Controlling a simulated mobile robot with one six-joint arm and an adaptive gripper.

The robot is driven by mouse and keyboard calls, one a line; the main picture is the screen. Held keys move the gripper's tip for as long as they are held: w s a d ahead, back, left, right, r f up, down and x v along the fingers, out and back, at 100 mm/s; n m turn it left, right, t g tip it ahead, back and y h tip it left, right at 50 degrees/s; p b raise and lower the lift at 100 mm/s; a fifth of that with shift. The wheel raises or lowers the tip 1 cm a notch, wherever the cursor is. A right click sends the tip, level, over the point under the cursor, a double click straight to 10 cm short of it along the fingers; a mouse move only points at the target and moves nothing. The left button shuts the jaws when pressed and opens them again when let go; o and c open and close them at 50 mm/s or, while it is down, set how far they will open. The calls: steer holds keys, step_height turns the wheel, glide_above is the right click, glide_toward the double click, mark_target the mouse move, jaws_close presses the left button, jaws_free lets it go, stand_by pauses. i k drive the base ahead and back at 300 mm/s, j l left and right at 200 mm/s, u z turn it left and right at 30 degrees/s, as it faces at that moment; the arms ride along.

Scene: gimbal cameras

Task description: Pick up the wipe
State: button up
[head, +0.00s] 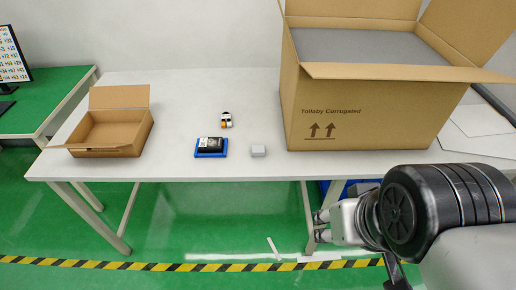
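A small pale grey-white block (258,151) lies near the front edge of the white table; it may be the folded wipe, but it is too small to be sure. To its left a black item (210,143) rests on a blue tray (222,154). My gripper (319,226) is at the lower right, in front of the table and right of the pale block, well apart from it. Its two fingertips point left with a gap between them, and nothing shows in it.
A small white, orange and black object (226,120) lies behind the tray. An open small carton (118,150) stands at the left of the table (180,90). A large open carton (370,115) fills the right. The table's middle is mostly clear.

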mark_target(257, 150)
steer(key=i+u, duration=0.3)
steer(key=i, duration=0.2)
steer(key=i+l+u, duration=0.3)
steer(key=i, duration=0.15)
